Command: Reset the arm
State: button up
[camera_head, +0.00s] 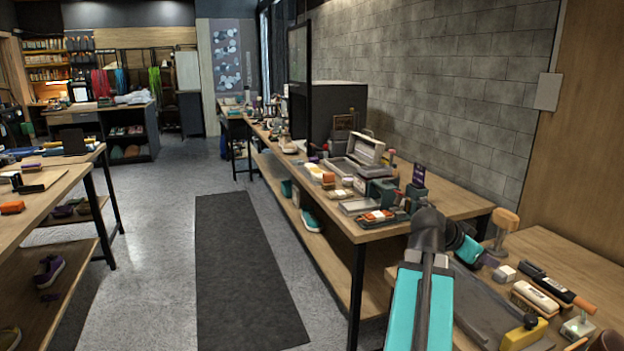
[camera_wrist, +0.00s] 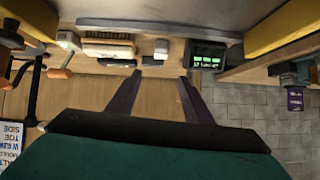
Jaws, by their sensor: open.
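My arm shows in the head view as a teal link with a dark joint, reaching over the workbench (camera_head: 560,250) at the lower right. My gripper (camera_head: 488,260) is small there, at the end of the teal wrist, and its fingertips are hard to make out. In the wrist view my gripper (camera_wrist: 157,80) has two purple fingers standing apart with nothing between them. Beyond the fingers is a bare wooden surface, with a row of small items past it.
Near the arm are a stand with a wooden top (camera_head: 504,222), a white-and-dark brush (camera_head: 535,298) and a yellow block (camera_head: 524,334). A long bench (camera_head: 440,203) with several cleaning items runs along the grey wall. A dark floor mat (camera_head: 240,270) lies in the clear aisle.

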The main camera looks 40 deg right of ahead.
jog(key=w+a+f+n+t+p, duration=0.2)
jog(key=w+n+t, duration=0.2)
jog(key=w, duration=0.9)
jog(key=w+a+f+n+t+p, duration=0.25)
jog(key=w+n, duration=0.25)
jog(key=w, duration=0.7)
jog(key=w+a+f+n+y, duration=0.2)
jog(key=w+a+f+y, duration=0.15)
jog(key=a+f, duration=0.65)
jog(key=w+a+f+n+y, duration=0.2)
jog(key=w+a+f, duration=0.2)
jog(key=a+f, duration=0.6)
jog(key=s+a+f+n+g+y, duration=0.2)
jog(key=s+a+f, duration=0.2)
jog(key=a+f, duration=0.7)
jog(key=s+a+f+n+g+y, duration=0.1)
jog(key=s+a+f+n+y, duration=0.15)
jog(key=a+f, duration=0.85)
jog(key=s+a+f+n+g, duration=0.2)
jog(key=s+a+f, duration=0.4)
jog(key=s+a, duration=0.2)
jog(key=s+a+f+n+g+y, duration=0.1)
jog(key=s+a+f+n+g, duration=0.2)
jog(key=s+a+f, duration=0.3)
jog(key=s+a, duration=0.3)
jog(key=s, duration=0.4)
